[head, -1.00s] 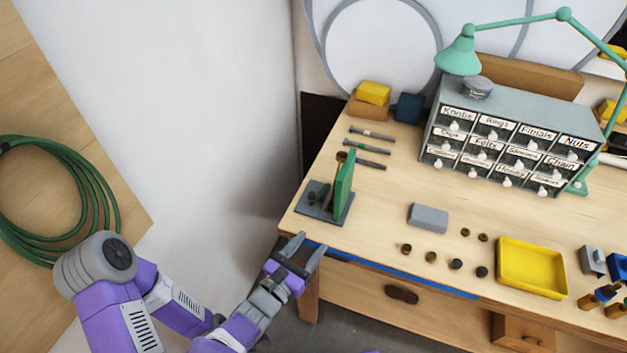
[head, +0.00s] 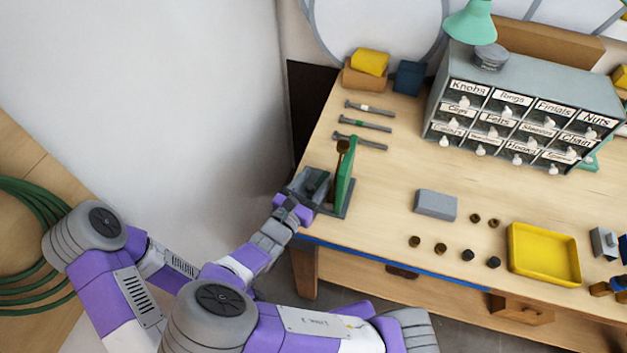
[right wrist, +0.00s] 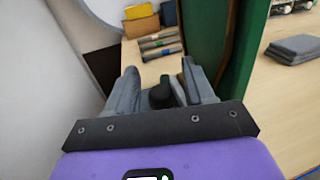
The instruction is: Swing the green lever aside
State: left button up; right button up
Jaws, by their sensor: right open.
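The green lever shows as an upright green plate (head: 345,172) on a dark grey base (head: 338,210) at the table's left front corner. My right gripper (head: 306,184) is over the base, left of the green plate. In the right wrist view the open fingers (right wrist: 158,80) point forward, with a black knob (right wrist: 160,95) between them. The green plate (right wrist: 207,35) stands close beside the right finger; I cannot tell whether they touch. My left gripper is out of view.
Several bolts (head: 365,124) lie behind the base. A grey block (head: 435,205), small knobs (head: 440,249) and a yellow tray (head: 544,254) lie to the right. A drawer cabinet (head: 520,115) stands at the back. A white wall is close on the left.

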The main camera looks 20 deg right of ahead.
jog(key=shift+w+d, duration=0.1)
jog(key=shift+d, duration=0.05)
jog(key=shift+c, duration=0.2)
jog(key=c, duration=0.9)
jog(key=shift+d+n+t+y, duration=0.15)
jog(key=shift+n+t+y, duration=0.55)
jog(key=shift+t+y, duration=0.1)
jog(key=o, duration=0.9)
jog(key=shift+o, duration=0.2)
